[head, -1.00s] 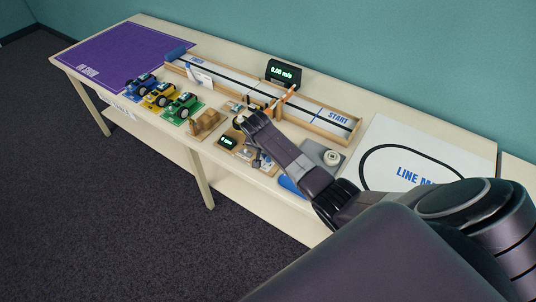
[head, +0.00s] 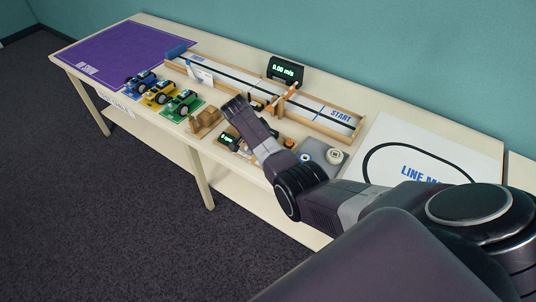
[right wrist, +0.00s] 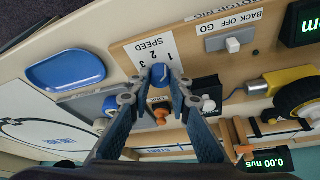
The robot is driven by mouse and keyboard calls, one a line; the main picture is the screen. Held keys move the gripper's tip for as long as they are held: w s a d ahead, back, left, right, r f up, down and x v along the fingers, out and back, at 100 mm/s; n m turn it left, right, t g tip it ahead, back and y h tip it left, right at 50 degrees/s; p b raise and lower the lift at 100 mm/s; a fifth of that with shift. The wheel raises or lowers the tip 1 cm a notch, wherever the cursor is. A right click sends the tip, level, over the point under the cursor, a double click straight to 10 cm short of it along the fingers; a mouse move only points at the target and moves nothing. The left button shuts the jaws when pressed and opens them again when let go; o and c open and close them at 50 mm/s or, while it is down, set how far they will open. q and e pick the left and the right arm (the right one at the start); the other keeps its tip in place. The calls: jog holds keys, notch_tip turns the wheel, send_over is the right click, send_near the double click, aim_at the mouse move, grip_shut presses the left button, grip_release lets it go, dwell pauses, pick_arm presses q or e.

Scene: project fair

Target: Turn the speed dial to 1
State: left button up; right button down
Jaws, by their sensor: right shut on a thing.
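The speed dial (right wrist: 160,74) is a blue knob on the light wooden motor rig board (right wrist: 122,58). A white label (right wrist: 152,50) beside it reads SPEED with 1, 2 and 3. My right gripper (right wrist: 159,79) is shut on the dial, one finger on each side. The fingers cover part of the knob, and I cannot tell which number it points to. In the head view my right forearm (head: 252,125) hangs over the rig and hides the dial and the fingertips. My left gripper is not in view.
A BACK OFF GO switch (right wrist: 233,45) and a green-lit display (right wrist: 303,25) are on the rig. A blue tray (right wrist: 66,70) lies near it. Toy cars (head: 184,103), a wooden track (head: 345,133) and a 0.00 m/s display (head: 284,71) stand on the table.

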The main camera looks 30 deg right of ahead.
dwell(0.3)
jog(key=c, duration=1.8)
grip_release()
jog(key=shift+o, duration=0.2)
